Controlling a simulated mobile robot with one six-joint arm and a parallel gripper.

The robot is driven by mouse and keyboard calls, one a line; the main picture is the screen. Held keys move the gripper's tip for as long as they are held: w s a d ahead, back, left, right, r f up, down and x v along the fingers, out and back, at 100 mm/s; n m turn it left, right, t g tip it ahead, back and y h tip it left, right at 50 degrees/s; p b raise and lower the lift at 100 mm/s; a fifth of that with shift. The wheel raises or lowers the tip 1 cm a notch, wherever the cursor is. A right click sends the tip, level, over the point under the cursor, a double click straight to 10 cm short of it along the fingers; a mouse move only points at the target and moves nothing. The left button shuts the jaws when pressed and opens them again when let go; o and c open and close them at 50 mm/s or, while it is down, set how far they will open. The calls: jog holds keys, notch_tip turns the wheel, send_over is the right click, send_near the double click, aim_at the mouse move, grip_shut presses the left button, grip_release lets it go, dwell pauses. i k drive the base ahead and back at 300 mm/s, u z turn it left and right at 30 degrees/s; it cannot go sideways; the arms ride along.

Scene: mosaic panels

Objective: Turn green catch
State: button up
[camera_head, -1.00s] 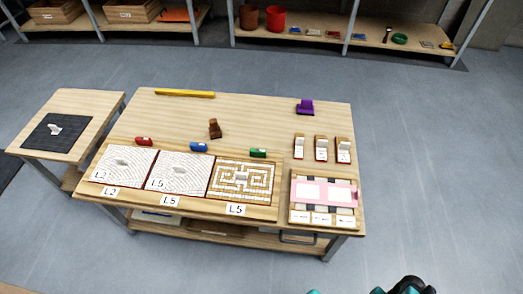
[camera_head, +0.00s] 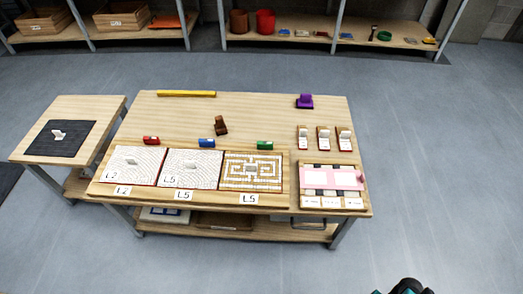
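The green catch (camera_head: 265,145) is a small green block with a pale patch. It sits at the top edge of the right mosaic panel (camera_head: 232,181), which has a brown-and-white maze pattern. A blue catch (camera_head: 207,143) and a red catch (camera_head: 151,140) sit in the same way above the middle panel (camera_head: 208,179) and the left panel (camera_head: 113,166). My gripper (camera_head: 408,287) shows only as a dark and teal part at the bottom edge, far from the table. Its fingers cannot be made out.
The wooden table (camera_head: 262,112) also bears a yellow bar (camera_head: 186,94), a brown object (camera_head: 221,125), a purple object (camera_head: 304,101), several white-faced blocks and a pink-strip tray (camera_head: 308,199). A side table (camera_head: 85,109) stands left. Floor in front is clear.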

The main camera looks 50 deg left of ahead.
aim_at(262, 145)
jog(key=z, duration=0.1)
jog(key=k, duration=1)
jog(key=u, duration=1.5)
jog(key=i, duration=1)
jog(key=u, duration=0.1)
jog(key=k, duration=0.25)
